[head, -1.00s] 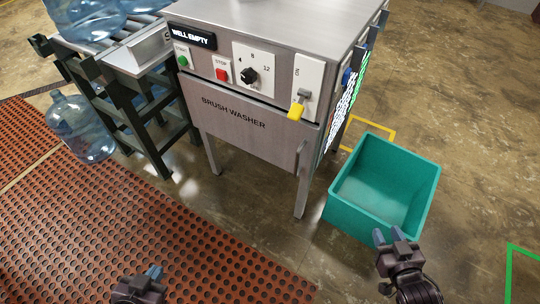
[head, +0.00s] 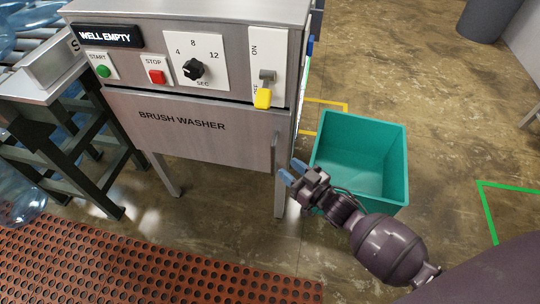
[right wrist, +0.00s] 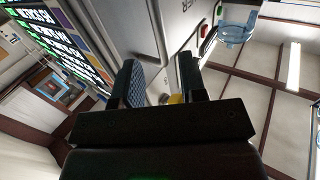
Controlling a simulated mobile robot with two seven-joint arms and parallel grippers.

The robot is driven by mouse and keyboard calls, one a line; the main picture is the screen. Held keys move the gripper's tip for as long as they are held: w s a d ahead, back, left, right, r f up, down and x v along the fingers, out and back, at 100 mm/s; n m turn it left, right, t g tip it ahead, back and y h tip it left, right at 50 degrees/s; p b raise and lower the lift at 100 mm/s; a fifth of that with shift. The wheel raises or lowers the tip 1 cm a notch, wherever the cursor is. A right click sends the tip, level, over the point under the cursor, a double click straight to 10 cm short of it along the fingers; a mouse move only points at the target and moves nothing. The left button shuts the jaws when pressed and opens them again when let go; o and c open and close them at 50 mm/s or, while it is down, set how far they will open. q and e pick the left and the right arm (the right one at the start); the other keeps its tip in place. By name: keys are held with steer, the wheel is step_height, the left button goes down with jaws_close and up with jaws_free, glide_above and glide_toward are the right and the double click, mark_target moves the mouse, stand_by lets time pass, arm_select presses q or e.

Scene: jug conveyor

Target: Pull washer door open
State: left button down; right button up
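The brush washer (head: 200,12) is a steel cabinet on legs. Its door (head: 190,145), the front panel lettered BRUSH WASHER, looks shut and flush with the front. A vertical bar handle (head: 274,147) is at the door's right edge. My right gripper (head: 291,171) is open and empty, just right of the handle's lower end and apart from it in the picture; the exact depth gap is hard to tell. In the right wrist view, the two fingers (right wrist: 163,82) stand apart with nothing clearly between them. My left gripper is not in view.
A teal bin (head: 359,160) stands on the floor right of the washer, behind my right forearm. A roller stand (head: 75,150) with water jugs (head: 18,195) around it is at left. A perforated red mat (head: 140,265) lies in front. Floor at far right is mostly clear.

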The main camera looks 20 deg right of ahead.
steer(key=shift+b+x, duration=0.6)
steer(key=shift+x, duration=2.85)
steer(key=shift+f, duration=0.1)
jaws_close()
